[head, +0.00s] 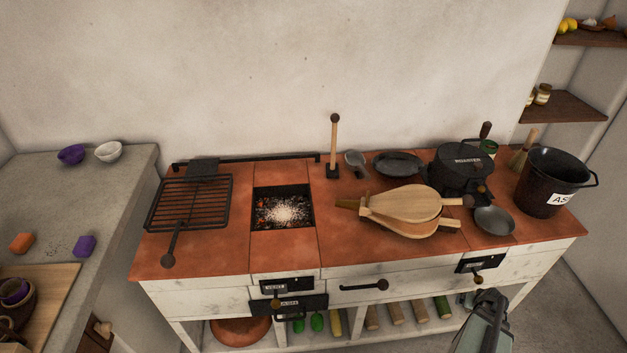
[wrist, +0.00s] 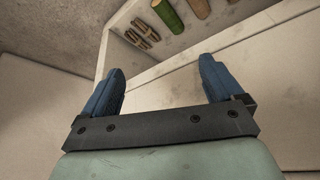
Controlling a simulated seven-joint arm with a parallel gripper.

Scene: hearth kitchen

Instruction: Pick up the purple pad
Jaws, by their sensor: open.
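The purple pad (head: 85,246) is a small block lying on the grey counter at the left in the head view, near the counter's front edge. Some dark specks lie on the counter just left of it. In the head view my gripper (head: 491,296) is at the lower right, in front of the hearth bench and far from the pad. In the wrist view my gripper's two blue fingers (wrist: 160,88) stand wide apart with nothing between them. The pad is not in the wrist view.
An orange pad (head: 21,243), a purple bowl (head: 71,154) and a white bowl (head: 108,151) share the counter (head: 50,190). A wooden board (head: 55,290) with stacked bowls lies in front. The hearth bench (head: 215,258) carries a grill rack (head: 190,203), bellows (head: 405,203), pans and a black bucket (head: 549,185).

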